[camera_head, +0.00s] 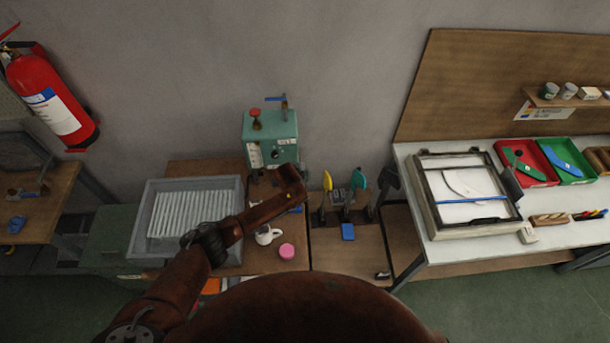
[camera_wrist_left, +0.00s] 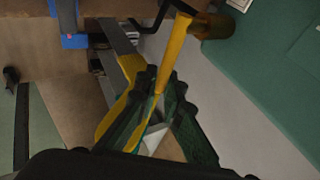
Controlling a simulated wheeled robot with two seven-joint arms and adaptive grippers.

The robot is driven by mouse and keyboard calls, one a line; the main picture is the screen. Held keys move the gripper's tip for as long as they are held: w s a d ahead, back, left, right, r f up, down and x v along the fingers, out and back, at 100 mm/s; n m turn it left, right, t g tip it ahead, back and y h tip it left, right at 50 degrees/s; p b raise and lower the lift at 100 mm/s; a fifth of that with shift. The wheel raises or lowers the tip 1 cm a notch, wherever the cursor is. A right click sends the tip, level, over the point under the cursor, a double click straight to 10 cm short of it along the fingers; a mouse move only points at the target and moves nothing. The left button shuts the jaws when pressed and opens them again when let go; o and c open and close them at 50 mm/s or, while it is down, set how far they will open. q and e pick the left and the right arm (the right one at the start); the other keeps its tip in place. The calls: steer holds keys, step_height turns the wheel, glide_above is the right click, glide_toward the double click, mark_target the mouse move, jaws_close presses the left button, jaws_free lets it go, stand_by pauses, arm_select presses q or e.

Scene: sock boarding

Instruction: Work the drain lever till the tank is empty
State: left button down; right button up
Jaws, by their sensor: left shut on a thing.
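The teal tank (camera_head: 270,140) stands at the back of the wooden bench in the head view, with a small gauge on its front. Its green side (camera_wrist_left: 268,75) fills the right of the left wrist view. A yellow lever (camera_wrist_left: 175,45) runs from a brown-orange cylindrical fitting (camera_wrist_left: 218,24) beside the tank down between my left fingers. My left gripper (camera_wrist_left: 157,105) is shut on this lever. In the head view my left arm covers the gripper and the lever. The liquid level cannot be read. My right gripper is not in view.
A grey tray (camera_head: 138,232) with white rods stands left of the tank. A white mug (camera_head: 266,235) and pink tub (camera_head: 287,251) are near the arm. Upright yellow (camera_head: 327,181) and teal (camera_head: 357,180) forms stand at right, near a blue block (camera_head: 348,232).

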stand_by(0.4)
arm_select(q)
steer(key=c, duration=2)
jaws_free()
steer(key=v, duration=1.2)
